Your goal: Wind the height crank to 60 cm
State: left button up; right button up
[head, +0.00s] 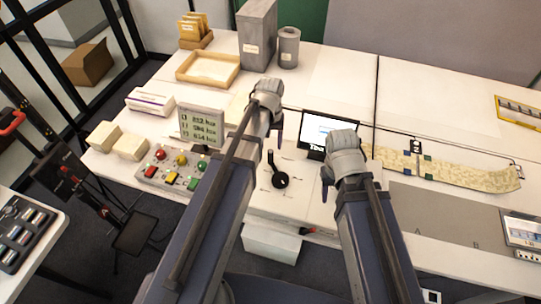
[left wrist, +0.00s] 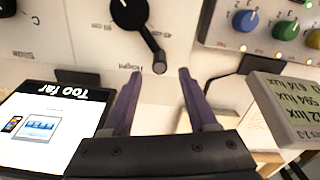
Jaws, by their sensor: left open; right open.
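The black height crank (head: 281,181) is on a white panel in the middle of the table, its arm pointing away from me. In the left wrist view, the crank (left wrist: 129,12) has its handle end (left wrist: 159,66) by a label reading "Height". My left gripper (head: 274,128) is open above the panel; its fingertips (left wrist: 160,76) point at the handle end, which appears just beyond them, not gripped. My right gripper (head: 326,182) is open and empty, right of the crank. A tablet (head: 318,128) behind reads "Too far" in the left wrist view (left wrist: 45,120).
A lux display (head: 201,126) and a button box (head: 172,168) stand left of the crank. A patterned strip (head: 455,174) lies right. Boxes and a wooden tray (head: 183,72) are at the back. A grey mat (head: 430,220) lies at front right.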

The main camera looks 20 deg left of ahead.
aim_at(271, 151)
pick_arm(q)
notch_tip(271, 151, down, 7)
jog(key=b, duration=0.6)
jog(key=shift+r, duration=0.15)
pick_arm(e)
notch_tip(271, 151, down, 7)
jog(key=shift+r, duration=0.2)
pick_arm(q)
jog(key=shift+c, duration=0.2)
grip_shut()
